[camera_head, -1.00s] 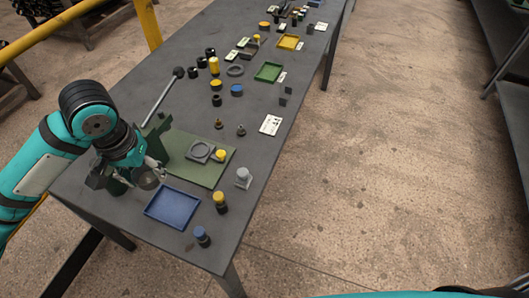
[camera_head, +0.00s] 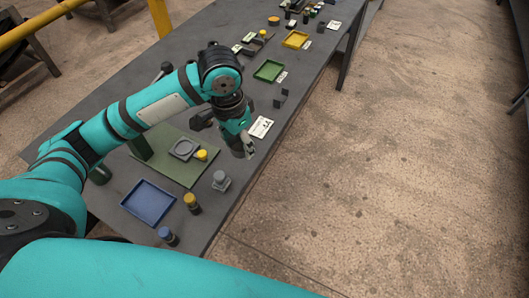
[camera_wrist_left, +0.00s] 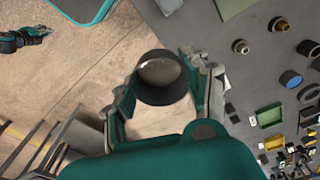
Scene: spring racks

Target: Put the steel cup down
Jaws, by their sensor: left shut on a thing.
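My left gripper (camera_head: 246,150) is shut on the steel cup. In the left wrist view the cup (camera_wrist_left: 162,76) shows from above between the two fingers (camera_wrist_left: 163,88), with a dark rim and a dull grey-beige inside. In the head view the cup is mostly hidden by the fingers. The gripper is near the table's right edge, beside the white card (camera_head: 261,127). In the wrist view, floor shows around the cup and the table lies to its right. A dark gripper (camera_wrist_left: 40,35), likely my right one, shows at the wrist view's top left; its jaws are unclear.
The grey table (camera_head: 118,190) bears a green mat (camera_head: 190,176) with a grey ring (camera_head: 184,149) and a yellow-topped piece (camera_head: 201,155). A blue tray (camera_head: 148,203), a grey knobbed block (camera_head: 221,181) and small capped jars (camera_head: 191,203) stand nearby. Green (camera_head: 269,70) and yellow trays (camera_head: 295,39) lie farther back.

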